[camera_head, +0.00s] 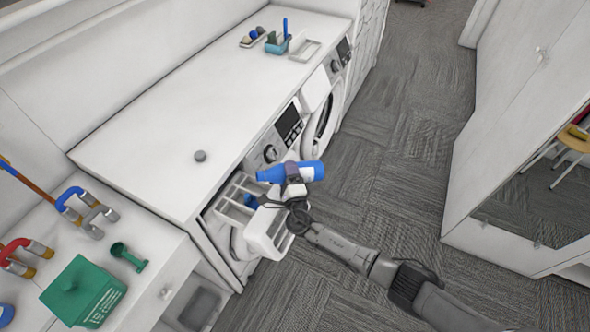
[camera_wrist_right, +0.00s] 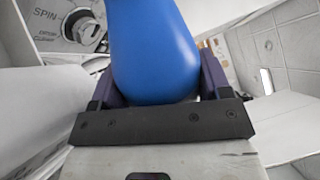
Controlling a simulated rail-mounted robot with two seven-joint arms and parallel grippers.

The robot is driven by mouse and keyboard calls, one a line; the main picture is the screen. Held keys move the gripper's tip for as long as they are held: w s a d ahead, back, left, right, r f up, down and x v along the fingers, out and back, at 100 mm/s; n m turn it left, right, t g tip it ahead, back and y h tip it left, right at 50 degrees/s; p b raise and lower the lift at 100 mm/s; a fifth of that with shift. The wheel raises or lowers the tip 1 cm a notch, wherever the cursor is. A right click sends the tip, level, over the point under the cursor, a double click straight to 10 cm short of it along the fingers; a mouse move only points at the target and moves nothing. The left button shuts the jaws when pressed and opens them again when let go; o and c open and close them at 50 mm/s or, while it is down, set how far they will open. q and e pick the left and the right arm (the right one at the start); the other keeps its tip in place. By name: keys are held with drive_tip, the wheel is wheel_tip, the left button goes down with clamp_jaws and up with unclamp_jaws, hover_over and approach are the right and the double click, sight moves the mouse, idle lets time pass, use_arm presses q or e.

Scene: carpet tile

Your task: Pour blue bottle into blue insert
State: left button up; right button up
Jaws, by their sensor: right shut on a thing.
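The blue bottle (camera_head: 273,174) with a white label is held nearly on its side above the pulled-out detergent drawer. Its narrower end points left. My right gripper (camera_head: 293,181) is shut around the bottle's middle. In the right wrist view the bottle (camera_wrist_right: 153,55) fills the space between the fingers (camera_wrist_right: 156,95). I cannot tell whether liquid flows. My left gripper is out of view.
The washer's control panel (camera_head: 289,124) is just behind the bottle. A grey knob (camera_head: 200,156) lies on the white counter (camera_head: 165,120). A green box (camera_head: 83,292) and green scoop (camera_head: 128,257) are at lower left. Carpet floor (camera_head: 400,150) is open at right.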

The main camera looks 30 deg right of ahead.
sight(275, 170)
drive_tip(key=shift+a+r+y, duration=0.15)
drive_tip(key=shift+r+y, duration=0.05)
drive_tip(key=shift+y, duration=0.1)
drive_tip(key=shift+w+a+r, duration=0.1)
drive_tip(key=shift+a+r, duration=0.1)
drive_tip(key=shift+a, duration=0.05)
drive_tip(key=shift+a+r+m, duration=0.2)
drive_tip(key=shift+r+m, duration=0.5)
drive_tip(key=shift+m, duration=0.4)
drive_tip(key=r+m+b, duration=0.1)
drive_tip(key=m, duration=0.1)
drive_tip(key=a+r+m+b, duration=0.1)
drive_tip(key=m, duration=0.1)
drive_tip(key=a+r+m+h+b, duration=0.1)
drive_tip(key=m+b, duration=0.1)
drive_tip(key=m, duration=0.1)
drive_tip(key=shift+w+a+g, duration=0.2)
drive_tip(key=shift+a+g, duration=0.05)
drive_tip(key=shift+g, duration=0.15)
drive_tip(key=shift+r+m+p, duration=0.4)
drive_tip(key=shift+r+m, duration=0.2)
drive_tip(key=shift+m, duration=0.1)
drive_tip(key=shift+r+m+g, duration=0.1)
drive_tip(key=shift+m+g, duration=0.2)
drive_tip(key=shift+m, duration=0.5)
drive_tip(key=shift+m+h, duration=0.3)
drive_tip(key=shift+m, duration=0.9)
drive_tip(key=shift+a+f+m+g, duration=0.1)
drive_tip(key=shift+f+m+g, duration=0.25)
drive_tip(key=shift+m, duration=0.55)
